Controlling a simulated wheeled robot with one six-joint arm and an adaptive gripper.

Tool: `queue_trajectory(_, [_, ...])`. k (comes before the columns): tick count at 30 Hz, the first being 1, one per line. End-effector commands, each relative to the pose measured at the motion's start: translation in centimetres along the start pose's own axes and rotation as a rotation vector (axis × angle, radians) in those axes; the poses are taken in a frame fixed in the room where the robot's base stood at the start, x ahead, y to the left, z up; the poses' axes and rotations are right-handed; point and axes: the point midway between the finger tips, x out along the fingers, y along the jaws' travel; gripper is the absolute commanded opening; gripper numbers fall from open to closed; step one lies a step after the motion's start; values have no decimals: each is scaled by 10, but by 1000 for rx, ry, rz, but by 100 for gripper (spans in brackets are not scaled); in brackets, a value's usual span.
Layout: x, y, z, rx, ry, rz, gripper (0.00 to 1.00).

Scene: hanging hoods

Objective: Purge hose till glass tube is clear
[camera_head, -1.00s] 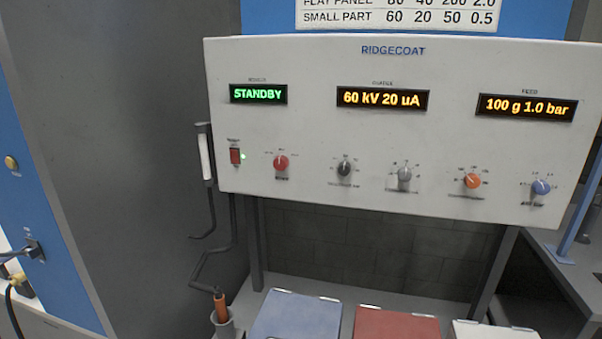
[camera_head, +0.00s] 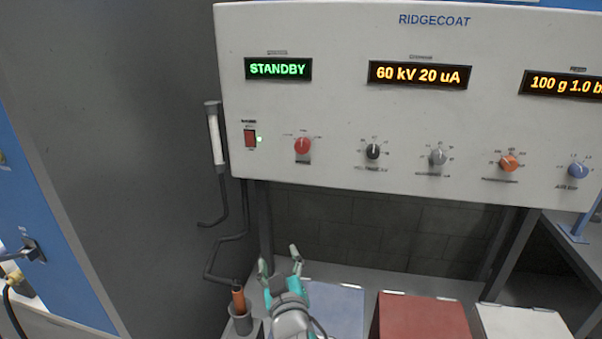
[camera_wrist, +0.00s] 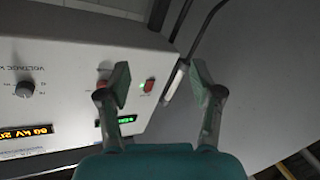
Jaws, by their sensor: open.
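The white RIDGECOAT control panel (camera_head: 340,110) fills the upper part of the head view. Its displays read STANDBY (camera_head: 278,69), 60 kV 20 uA (camera_head: 419,75) and, cut by the edge, 100 g 1.0 b. A red power switch (camera_head: 250,138) with a lit green lamp sits at its left, beside a red knob (camera_head: 302,146). A pale glass tube (camera_head: 215,139) stands upright on the panel's left side, with a dark hose (camera_head: 228,240) below. The tube also shows in the wrist view (camera_wrist: 174,80). My gripper (camera_head: 279,258) is open and empty, below the panel.
A grey cup (camera_head: 241,323) with an orange-brown handle (camera_head: 238,299) stands lower left. Blue (camera_head: 338,305), red (camera_head: 424,315) and white (camera_head: 522,322) boxes stand under the panel. A grey wall (camera_head: 110,130) lies left. Black (camera_head: 373,151), grey (camera_head: 438,157), orange (camera_head: 509,162) and blue (camera_head: 578,170) knobs line the panel.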

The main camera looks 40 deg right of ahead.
Motion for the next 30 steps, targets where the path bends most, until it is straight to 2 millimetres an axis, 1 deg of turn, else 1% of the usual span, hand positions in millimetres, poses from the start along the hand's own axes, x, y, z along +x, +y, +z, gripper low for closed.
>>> queue_trajectory(1, [11,9,-20,13,6,35,65])
queue_trajectory(6, [35,44,-73,56,-5,152,65])
queue_trajectory(9, [44,65,-103,90,-15,216,65])
queue_trajectory(12, [49,84,-129,126,-24,270,65])
queue_trajectory(15, [51,98,-147,156,-34,311,65])
queue_trajectory(19, [52,110,-160,180,-42,342,65])
queue_trajectory(23, [55,115,-164,188,-47,353,65])
queue_trajectory(26, [63,119,-164,189,-47,356,65])
queue_trajectory(30, [84,127,-162,188,-48,356,65])
